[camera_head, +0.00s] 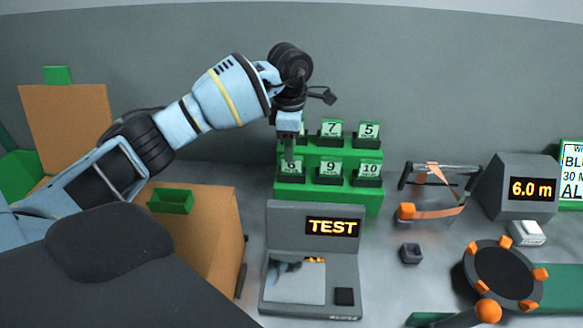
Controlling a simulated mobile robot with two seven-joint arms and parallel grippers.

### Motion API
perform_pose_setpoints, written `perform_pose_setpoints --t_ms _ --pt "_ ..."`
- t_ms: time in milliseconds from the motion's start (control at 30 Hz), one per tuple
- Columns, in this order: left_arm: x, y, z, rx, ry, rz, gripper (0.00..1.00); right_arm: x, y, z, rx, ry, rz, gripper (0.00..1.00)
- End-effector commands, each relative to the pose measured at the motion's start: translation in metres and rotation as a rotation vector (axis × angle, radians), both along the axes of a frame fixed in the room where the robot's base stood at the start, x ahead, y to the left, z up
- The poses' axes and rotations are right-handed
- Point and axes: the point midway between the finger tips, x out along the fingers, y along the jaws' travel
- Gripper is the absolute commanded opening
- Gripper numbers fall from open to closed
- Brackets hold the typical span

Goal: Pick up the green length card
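Several green-and-white number cards stand in dark holders on a green two-step rack (327,193) at the middle of the view. The upper row shows card 7 (331,127) and card 5 (368,130). The lower row shows a left card (291,168), card 9 (331,169) and card 10 (370,170). My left gripper (288,150) points down at the rack's left side, with its tips at the top of the lower left card and partly covering it. Contact and finger gap cannot be made out. My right gripper is out of view.
A grey tester reading TEST (312,245) stands in front of the rack. Right of it are a small dark block (410,253), an orange-and-black frame (432,192), a 6.0 m display (530,188) and a round turntable (502,273). A brown box (215,225) stands left.

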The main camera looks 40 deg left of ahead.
Motion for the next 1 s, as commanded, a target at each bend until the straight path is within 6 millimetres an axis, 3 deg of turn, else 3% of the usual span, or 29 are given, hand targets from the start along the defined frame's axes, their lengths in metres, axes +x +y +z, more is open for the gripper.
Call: perform_pose_setpoints --t_ms 300,567,867,1000 --pt "0.001 -0.003 -0.039 0.001 0.001 -0.001 0.39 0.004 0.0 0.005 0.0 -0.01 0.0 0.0" --pt "0.002 -0.003 -0.041 0.001 -0.001 -0.001 0.39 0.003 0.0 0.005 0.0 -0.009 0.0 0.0" --pt "0.001 -0.003 -0.041 0.001 -0.001 -0.001 0.02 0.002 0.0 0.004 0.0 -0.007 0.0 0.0" --pt "0.002 -0.003 -0.041 0.001 -0.001 -0.001 0.0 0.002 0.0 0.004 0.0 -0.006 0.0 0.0"
